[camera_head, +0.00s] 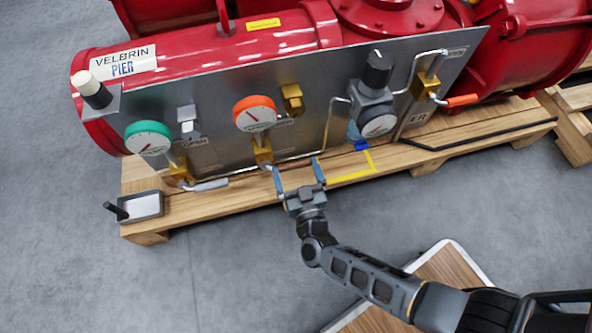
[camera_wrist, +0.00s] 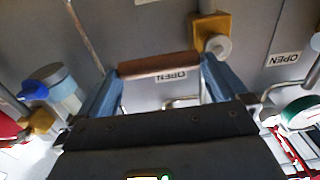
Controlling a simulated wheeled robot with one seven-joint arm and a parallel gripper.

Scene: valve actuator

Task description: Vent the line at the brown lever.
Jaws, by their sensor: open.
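The brown lever (camera_head: 293,163) runs roughly level from a brass valve (camera_head: 263,151) at the lower edge of the grey panel. In the wrist view the brown lever (camera_wrist: 160,65) lies crosswise, its length spanning the gap between my fingers, with the brass valve (camera_wrist: 210,30) just beyond its right part. My gripper (camera_head: 298,173) is open in front of the lever; its blue fingers also show in the wrist view (camera_wrist: 158,78). I cannot tell whether either finger touches the lever.
A grey-handled valve (camera_head: 208,185) is to the left and an orange-handled one (camera_head: 460,100) to the right. The blue-based bowl (camera_head: 358,137) hangs close right of my gripper. A tray (camera_head: 140,206) sits on the pallet's left end.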

